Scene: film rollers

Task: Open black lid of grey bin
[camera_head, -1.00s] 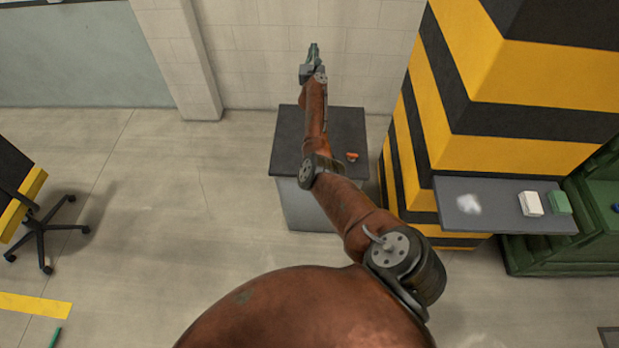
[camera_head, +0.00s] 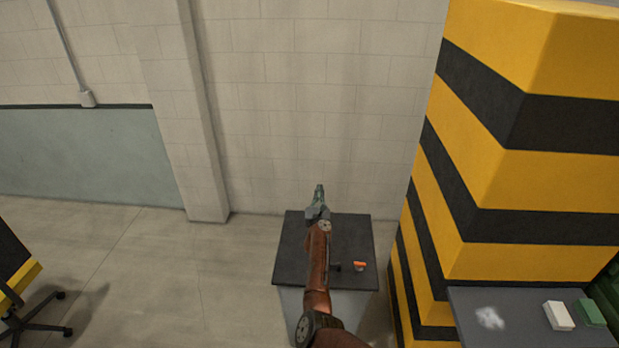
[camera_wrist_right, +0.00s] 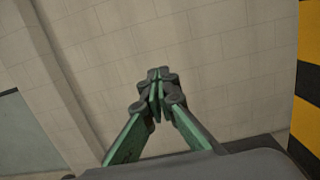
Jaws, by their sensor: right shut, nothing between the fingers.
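The grey bin (camera_head: 293,298) stands against the back wall in the head view, with its flat black lid (camera_head: 352,232) lying closed on top. My right gripper (camera_head: 319,188) is at the far side of the lid, in front of the wall, and my right arm covers the middle of the lid. In the wrist view the green fingers of my right gripper (camera_wrist_right: 157,80) are shut with nothing between them, pointing at the wall. I cannot tell whether the gripper touches the lid. My left gripper is not in view.
A small orange item (camera_head: 359,265) lies on the lid. A yellow-and-black striped pillar (camera_head: 520,180) stands close to the bin's right. A grey shelf (camera_head: 510,330) holds a white box (camera_head: 558,316) and a green box (camera_head: 591,312). Floor left of the bin is clear; an office chair (camera_head: 30,315) stands far left.

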